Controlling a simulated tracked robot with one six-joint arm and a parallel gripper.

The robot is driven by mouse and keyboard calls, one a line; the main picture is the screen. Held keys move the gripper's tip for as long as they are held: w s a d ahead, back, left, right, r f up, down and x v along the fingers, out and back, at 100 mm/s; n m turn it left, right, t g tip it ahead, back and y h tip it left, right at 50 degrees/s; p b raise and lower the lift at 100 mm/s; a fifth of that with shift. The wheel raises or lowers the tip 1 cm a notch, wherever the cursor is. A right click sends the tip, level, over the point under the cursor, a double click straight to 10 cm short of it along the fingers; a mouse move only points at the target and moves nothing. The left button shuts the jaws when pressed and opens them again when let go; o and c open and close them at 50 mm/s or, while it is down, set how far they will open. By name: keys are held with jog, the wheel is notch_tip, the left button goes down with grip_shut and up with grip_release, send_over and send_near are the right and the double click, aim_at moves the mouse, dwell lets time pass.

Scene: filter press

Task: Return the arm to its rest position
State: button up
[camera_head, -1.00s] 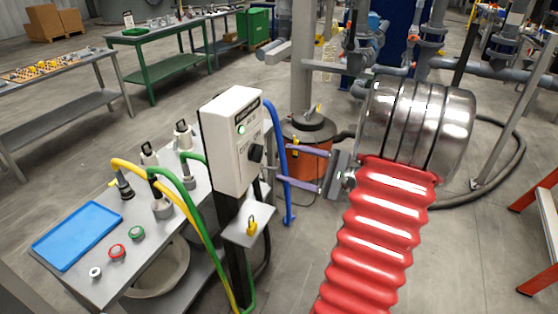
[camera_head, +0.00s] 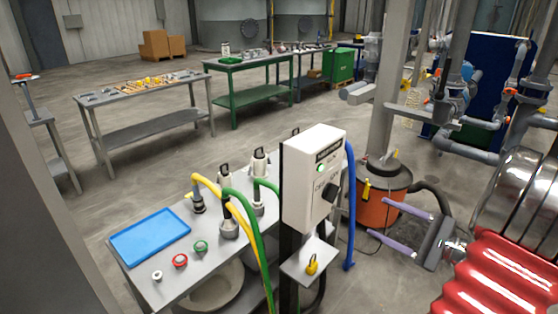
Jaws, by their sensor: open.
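My arm shows at the right of the head view as a ribbed red sleeve (camera_head: 505,275) with a shiny banded metal wrist (camera_head: 520,200). My gripper (camera_head: 376,216) points left, with its two thin purple fingers spread apart and nothing between them. It hangs in front of the orange vacuum drum and to the right of the white control box (camera_head: 313,178). The fingertips are apart from the box and its blue hose.
A grey bench (camera_head: 135,272) with a blue tray (camera_head: 150,236), caps and hose couplings stands left of the box. A yellow padlock (camera_head: 312,265) sits on the box's small shelf. The orange drum (camera_head: 382,200) stands behind my gripper. Pipes fill the right background.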

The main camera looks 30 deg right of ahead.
jog(key=s+a+f+n+g, duration=0.2)
jog(key=a+f+n+g, duration=0.3)
jog(key=a, duration=0.3)
jog(key=s+a+f+n+g, duration=0.25)
jog(key=a+f+g, duration=0.25)
jog(key=a+g, duration=0.3)
jog(key=a+r+n+h, duration=0.3)
jog(key=a+r+n, duration=0.3)
jog(key=a+n, duration=0.2)
jog(key=w+a+r+n+t+h, duration=0.1)
jog(key=a+r+n+h, duration=0.2)
jog(key=a, duration=0.9)
jog(key=shift+w+a+r+n+t, duration=0.15)
jog(key=shift+a+r+n+t, duration=0.2)
jog(key=shift+r+n, duration=1.65)
jog(key=shift+f+n, duration=0.35)
jog(key=shift+c, duration=0.4)
